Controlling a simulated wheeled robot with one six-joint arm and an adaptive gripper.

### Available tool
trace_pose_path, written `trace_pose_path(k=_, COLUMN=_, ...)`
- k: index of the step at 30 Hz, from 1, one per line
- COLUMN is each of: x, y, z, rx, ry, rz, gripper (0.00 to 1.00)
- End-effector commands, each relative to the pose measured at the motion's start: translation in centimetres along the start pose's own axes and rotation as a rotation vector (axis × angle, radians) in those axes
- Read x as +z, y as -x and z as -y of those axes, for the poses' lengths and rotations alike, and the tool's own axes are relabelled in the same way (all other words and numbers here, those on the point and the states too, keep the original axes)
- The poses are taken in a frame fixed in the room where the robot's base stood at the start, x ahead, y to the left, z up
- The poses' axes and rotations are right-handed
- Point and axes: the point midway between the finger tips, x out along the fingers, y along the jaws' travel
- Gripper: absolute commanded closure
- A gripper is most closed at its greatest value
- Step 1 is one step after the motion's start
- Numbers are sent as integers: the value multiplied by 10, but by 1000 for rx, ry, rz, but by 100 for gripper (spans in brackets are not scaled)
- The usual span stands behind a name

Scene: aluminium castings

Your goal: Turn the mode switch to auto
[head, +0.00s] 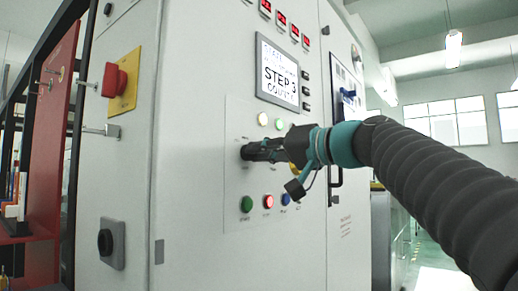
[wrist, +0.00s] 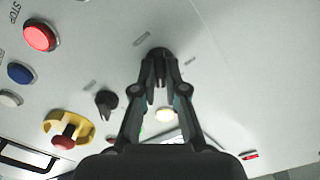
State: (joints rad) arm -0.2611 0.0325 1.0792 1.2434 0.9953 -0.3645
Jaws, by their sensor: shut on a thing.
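My gripper (head: 247,152) reaches in from the right to the front panel of the grey cabinet. In the wrist view its two fingers (wrist: 159,80) are closed around a small black rotary knob (wrist: 158,52) on the panel. The fingers cover most of the knob, so its pointer direction cannot be told. Small labels stand beside it, too blurred to read, so I cannot confirm from lettering that it is the mode switch. A second black knob (wrist: 106,103) sits apart, to the left of the fingers.
A red button (wrist: 39,36), blue button (wrist: 20,73) and yellow-collared red mushroom button (wrist: 65,140) are near the gripper. A lit lamp (wrist: 165,115) shows between the fingers. The screen (head: 277,76) reads "STEP 3".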

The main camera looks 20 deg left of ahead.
Motion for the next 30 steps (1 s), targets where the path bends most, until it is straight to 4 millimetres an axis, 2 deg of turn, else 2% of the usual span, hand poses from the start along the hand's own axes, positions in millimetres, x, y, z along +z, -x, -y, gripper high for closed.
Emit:
trace_pose_path(k=11, x=-3, y=1, z=0, rx=2, ry=-136, rz=-7, gripper=100)
trace_pose_path(k=26, x=-3, y=1, z=0, rx=2, ry=-151, rz=-8, gripper=100)
trace_pose_path(k=27, x=-3, y=1, z=0, rx=1, ry=-151, rz=-8, gripper=81)
trace_pose_path(k=29, x=-2, y=1, z=0, rx=1, ry=-151, rz=-7, gripper=66)
trace_pose_path(k=30, x=-2, y=0, z=0, rx=1, ry=-151, rz=-6, gripper=64)
